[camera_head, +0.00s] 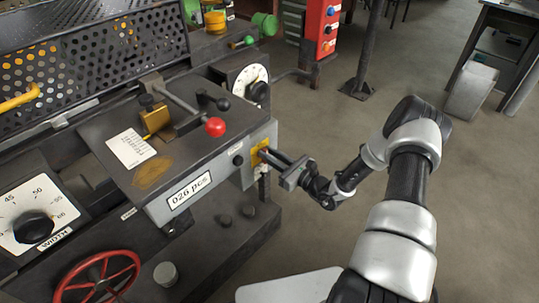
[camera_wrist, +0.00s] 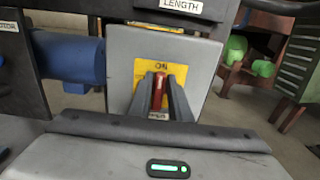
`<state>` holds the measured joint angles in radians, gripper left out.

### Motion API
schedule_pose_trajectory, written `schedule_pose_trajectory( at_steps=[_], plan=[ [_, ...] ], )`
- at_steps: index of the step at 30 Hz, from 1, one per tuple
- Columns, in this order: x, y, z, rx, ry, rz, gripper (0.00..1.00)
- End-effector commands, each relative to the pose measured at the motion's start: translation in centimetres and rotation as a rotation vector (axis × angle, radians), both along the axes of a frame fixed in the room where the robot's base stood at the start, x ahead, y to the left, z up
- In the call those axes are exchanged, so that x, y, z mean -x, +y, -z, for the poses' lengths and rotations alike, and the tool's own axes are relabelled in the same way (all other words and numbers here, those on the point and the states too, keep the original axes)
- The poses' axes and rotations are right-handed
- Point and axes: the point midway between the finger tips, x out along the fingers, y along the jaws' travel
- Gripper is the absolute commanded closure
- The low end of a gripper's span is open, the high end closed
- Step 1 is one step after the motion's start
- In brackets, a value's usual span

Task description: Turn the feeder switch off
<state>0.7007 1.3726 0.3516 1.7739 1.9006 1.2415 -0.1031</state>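The feeder switch has a yellow plate (camera_wrist: 148,72) on the grey end face of the machine box, with ON printed above its lever. The red switch lever (camera_wrist: 158,92) points up toward ON in the wrist view. A label below it is mostly hidden by my fingers. My gripper (camera_wrist: 162,85) has one dark finger on each side of the lever, with little or no gap, and appears shut on it. In the head view, my gripper (camera_head: 268,157) reaches the yellow plate (camera_head: 259,153) from the right; the lever is hidden there.
A red-knobbed lever (camera_head: 215,127) and a dial (camera_head: 250,82) are near the switch. A red handwheel (camera_head: 97,278) and a WIDTH dial (camera_head: 34,226) lie at lower left. A red control post (camera_head: 321,30) stands behind. The floor to the right is open.

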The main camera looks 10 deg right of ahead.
Motion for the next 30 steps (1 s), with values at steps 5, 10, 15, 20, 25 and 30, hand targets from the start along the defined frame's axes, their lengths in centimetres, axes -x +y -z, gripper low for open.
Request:
schedule_pose_trajectory(
  at_steps=[5,10,15,20,25,30],
  plan=[
    [0.02,-0.01,0.0,0.0,0.0,0.0,1.0],
    [0.04,0.01,0.01,0.007,-0.005,0.0,1.0],
    [0.11,0.09,0.02,0.046,-0.034,0.0,1.0],
    [0.23,0.25,0.06,0.123,-0.089,0.0,1.0],
    [0.4,0.46,0.14,0.24,-0.173,0.0,1.0],
    [0.58,0.71,0.29,0.372,-0.269,-0.001,1.0]
  ],
)
